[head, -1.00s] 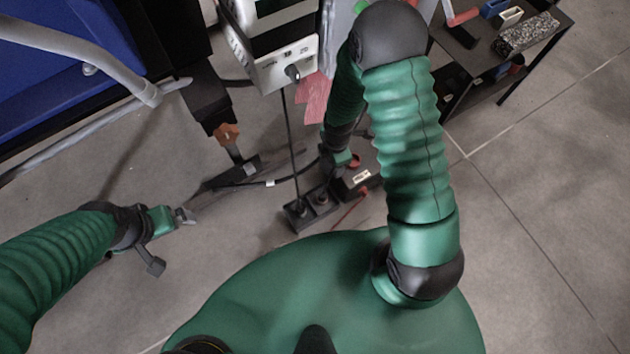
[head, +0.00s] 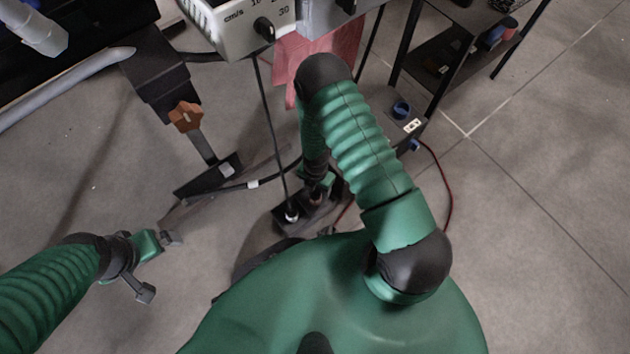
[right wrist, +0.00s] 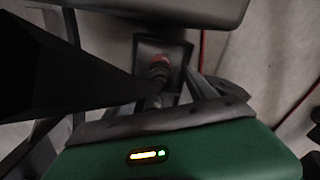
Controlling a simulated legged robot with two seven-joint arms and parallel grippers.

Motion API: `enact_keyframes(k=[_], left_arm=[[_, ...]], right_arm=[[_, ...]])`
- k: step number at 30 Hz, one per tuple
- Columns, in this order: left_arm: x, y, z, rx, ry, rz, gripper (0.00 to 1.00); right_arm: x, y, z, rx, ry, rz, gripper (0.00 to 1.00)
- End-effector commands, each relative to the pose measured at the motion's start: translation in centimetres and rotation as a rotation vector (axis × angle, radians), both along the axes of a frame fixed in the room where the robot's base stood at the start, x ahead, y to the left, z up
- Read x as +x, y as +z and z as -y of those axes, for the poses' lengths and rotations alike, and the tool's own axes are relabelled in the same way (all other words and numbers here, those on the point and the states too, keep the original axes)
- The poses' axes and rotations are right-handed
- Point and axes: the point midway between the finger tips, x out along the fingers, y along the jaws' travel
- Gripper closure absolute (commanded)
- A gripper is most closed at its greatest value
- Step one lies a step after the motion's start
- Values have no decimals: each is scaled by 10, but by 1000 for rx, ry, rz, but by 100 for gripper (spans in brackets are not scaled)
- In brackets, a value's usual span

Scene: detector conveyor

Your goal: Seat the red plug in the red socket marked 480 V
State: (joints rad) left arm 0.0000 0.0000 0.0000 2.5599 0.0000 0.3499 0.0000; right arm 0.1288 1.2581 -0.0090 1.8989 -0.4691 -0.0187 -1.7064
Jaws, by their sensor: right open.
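A black two-position socket block (head: 278,218) lies low on the floor in the head view. A black plug on a cable (head: 291,213) stands in its left position. At its right position is a dark plug with a red band (head: 317,198), seen in the right wrist view as a red-ringed connector (right wrist: 159,68) upright at a dark block (right wrist: 148,45). I cannot tell how deep it sits, and no 480 V marking is readable. My right gripper (head: 320,186) is open around or just beside this plug, partly hidden by my arm. My left gripper (head: 170,238) hangs to the left, far from the block.
A dark box (head: 392,122) with a blue socket and white label stands right of my right arm, with a red cable (head: 449,190). A control unit (head: 245,28) hangs above, its cable dropping to the block. An orange knob (head: 186,116) is at left.

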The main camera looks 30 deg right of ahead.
Motion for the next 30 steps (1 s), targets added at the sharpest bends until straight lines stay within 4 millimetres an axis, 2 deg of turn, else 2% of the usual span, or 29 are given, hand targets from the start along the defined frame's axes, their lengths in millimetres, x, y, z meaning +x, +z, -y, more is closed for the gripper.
enact_keyframes(k=[1,6,8,14,27,29,30], left_arm=[[0,-13,0,0,0,0,0],[0,-42,0,0,0,0,0],[0,-45,0,0,0,-1,0],[0,-41,0,0,0,0,0],[0,-41,0,0,0,0,0],[0,-41,0,0,0,0,0],[0,-41,0,0,0,0,0]], right_arm=[[0,-13,-1,1,-1,0,36],[0,-45,-2,0,-2,-1,36],[1,-49,-2,0,-1,0,36],[1,-46,-2,0,-2,0,36],[1,-46,-2,0,-2,0,92],[1,-46,-2,0,-2,0,100],[1,-46,-2,0,-2,0,100]])
